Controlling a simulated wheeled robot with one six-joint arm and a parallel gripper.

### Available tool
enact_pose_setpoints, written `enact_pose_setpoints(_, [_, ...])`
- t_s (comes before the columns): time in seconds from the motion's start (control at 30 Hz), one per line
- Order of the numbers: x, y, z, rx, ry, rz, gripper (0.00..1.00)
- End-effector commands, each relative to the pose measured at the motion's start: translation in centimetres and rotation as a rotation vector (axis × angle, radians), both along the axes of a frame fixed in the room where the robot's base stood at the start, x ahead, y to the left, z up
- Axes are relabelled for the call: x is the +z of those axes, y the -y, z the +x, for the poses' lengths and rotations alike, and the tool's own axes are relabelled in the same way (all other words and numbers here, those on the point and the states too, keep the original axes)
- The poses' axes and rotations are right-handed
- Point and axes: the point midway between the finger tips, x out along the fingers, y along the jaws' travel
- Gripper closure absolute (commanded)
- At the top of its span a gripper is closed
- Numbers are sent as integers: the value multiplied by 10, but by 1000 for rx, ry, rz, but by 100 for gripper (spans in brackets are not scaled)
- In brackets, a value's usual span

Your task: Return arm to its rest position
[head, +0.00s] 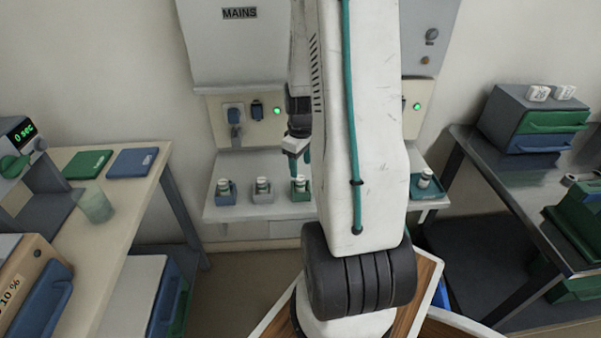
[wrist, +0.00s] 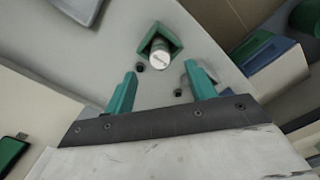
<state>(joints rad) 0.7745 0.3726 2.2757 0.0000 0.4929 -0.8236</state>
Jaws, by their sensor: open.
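My arm (head: 362,130) stands upright in the middle of the head view and hides part of the wall unit. My gripper (head: 299,160) hangs at the shelf, partly hidden behind the arm. In the wrist view my gripper (wrist: 160,70) has its two teal fingers wide apart, with nothing held between them. A white-capped vial (wrist: 159,58) sits in a green holder (wrist: 152,40) just beyond the fingertips. In the head view this vial (head: 299,182) is below the gripper, in the green holder (head: 301,196).
A teal tray (head: 424,192) with a vial is at right. Side tables (head: 118,232) and (head: 500,195) flank the floor space.

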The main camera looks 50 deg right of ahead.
Motion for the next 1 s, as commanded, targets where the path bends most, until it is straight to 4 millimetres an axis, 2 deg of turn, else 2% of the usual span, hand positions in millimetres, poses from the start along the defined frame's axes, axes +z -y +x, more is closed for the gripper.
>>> enact_pose_setpoints(0.17, [11, 0, 0, 0, 0, 0, 44])
enact_pose_setpoints(0.83, [11, -1, -1, -25, -4, 4, 44])
enact_pose_setpoints(0.93, [10, -10, -10, -104, -46, 41, 44])
enact_pose_setpoints(1.0, [14, -25, -26, -195, -104, 84, 44])
